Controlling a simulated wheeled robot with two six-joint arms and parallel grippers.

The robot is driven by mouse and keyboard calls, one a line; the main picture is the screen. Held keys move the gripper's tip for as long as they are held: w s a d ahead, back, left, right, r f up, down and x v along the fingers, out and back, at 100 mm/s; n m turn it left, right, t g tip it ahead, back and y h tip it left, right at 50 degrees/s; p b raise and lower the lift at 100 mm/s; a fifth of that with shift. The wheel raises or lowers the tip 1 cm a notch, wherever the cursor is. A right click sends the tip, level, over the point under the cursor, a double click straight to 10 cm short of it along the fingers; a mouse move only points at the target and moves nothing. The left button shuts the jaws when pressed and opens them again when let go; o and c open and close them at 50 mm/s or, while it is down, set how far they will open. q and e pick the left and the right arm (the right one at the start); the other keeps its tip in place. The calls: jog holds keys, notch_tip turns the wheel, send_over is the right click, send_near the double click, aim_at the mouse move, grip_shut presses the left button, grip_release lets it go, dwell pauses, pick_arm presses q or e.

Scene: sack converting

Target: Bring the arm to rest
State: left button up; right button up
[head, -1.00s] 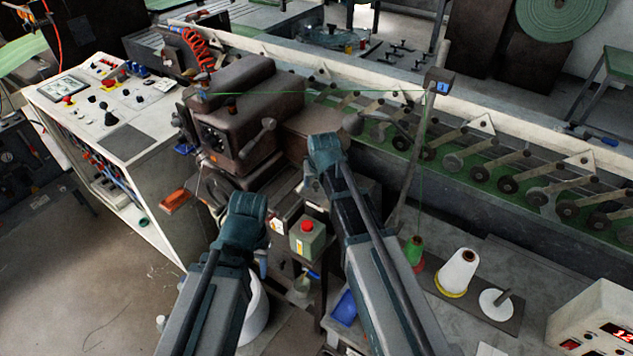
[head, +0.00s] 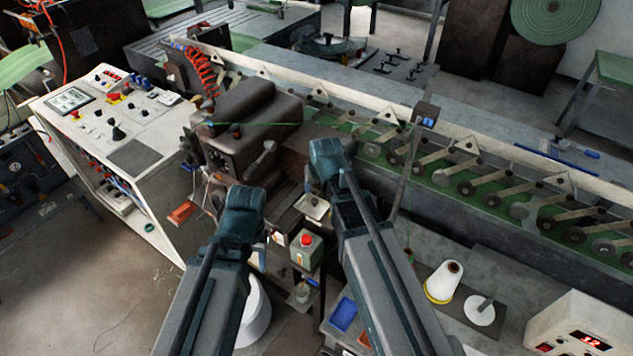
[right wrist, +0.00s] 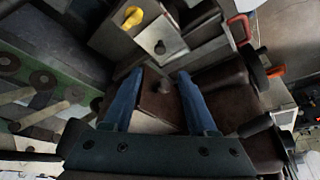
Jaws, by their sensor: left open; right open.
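My left gripper (head: 252,232) is in the lower middle of the head view, in front of the brown sewing head (head: 245,115). Its fingers are mostly hidden behind its wrist. My right gripper (head: 312,182) is to its right, seen over the machine beside the sewing head. In the right wrist view my right gripper (right wrist: 159,74) shows two blue fingers spread apart. Nothing is held between them. A brown machine part lies beyond the fingers; I cannot tell how far.
A control console (head: 135,155) stands at left. A conveyor with several arms (head: 470,185) runs to the right. A thin post with a small box (head: 426,113), a white thread cone (head: 443,282) and a red-numbered display box (head: 582,325) are at right. Floor shows at lower left.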

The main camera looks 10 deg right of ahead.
pick_arm(q)
notch_tip(320, 180, up, 2)
jog(key=shift+r+p, duration=0.1)
jog(key=shift+p, duration=0.45)
pick_arm(e)
jog(key=shift+v, duration=1.1)
pick_arm(q)
notch_tip(320, 180, down, 12)
jog(key=b, duration=1.2)
pick_arm(e)
jog(key=s+a+f+n+g, duration=0.1)
jog(key=s+a+f, duration=0.1)
jog(key=s+f, duration=0.2)
jog(key=s+a+f+n+g+h, duration=0.1)
jog(key=s+a+f+g, duration=0.1)
jog(key=s+f, duration=0.3)
jog(key=s+a+f+n+g, duration=0.1)
jog(key=s+a+f, duration=0.3)
jog(key=s, duration=0.6)
jog(key=shift+a+f+n+g, duration=0.25)
jog(key=shift+f+n+g, duration=0.05)
jog(key=shift+n+g, duration=0.1)
